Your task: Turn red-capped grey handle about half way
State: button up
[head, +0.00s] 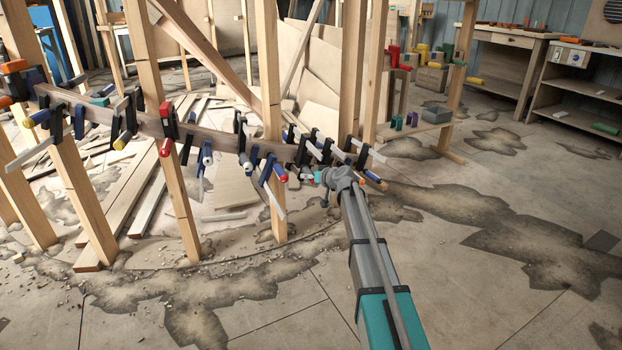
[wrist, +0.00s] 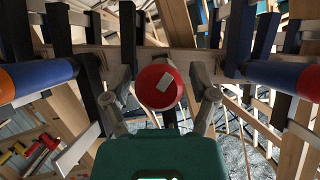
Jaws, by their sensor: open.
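In the wrist view a round red cap (wrist: 153,90) with a small pale patch faces the camera, near the middle. The grey handle behind it is hidden by the cap. My gripper (wrist: 160,80) is open, with one grey finger on each side of the cap. I see gaps beside the cap and no clear contact. In the head view my gripper (head: 318,178) is at the right end of the clamp row. The handle is too small and crowded there to tell apart surely.
Several clamps line the curved wooden stringer (head: 215,139), between upright posts (head: 268,90). Open floor (head: 460,190) lies to the right.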

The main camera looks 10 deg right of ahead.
grip_shut()
dwell(0.3)
jog(key=shift+y, duration=0.3)
jog(key=shift+w+d+f+m+y+b, duration=0.1)
jog(key=shift+f+m+y+b, duration=0.05)
jog(key=shift+m+y+b, duration=0.5)
jog(key=shift+m+y, duration=0.45)
jog(key=shift+y, duration=0.1)
grip_release()
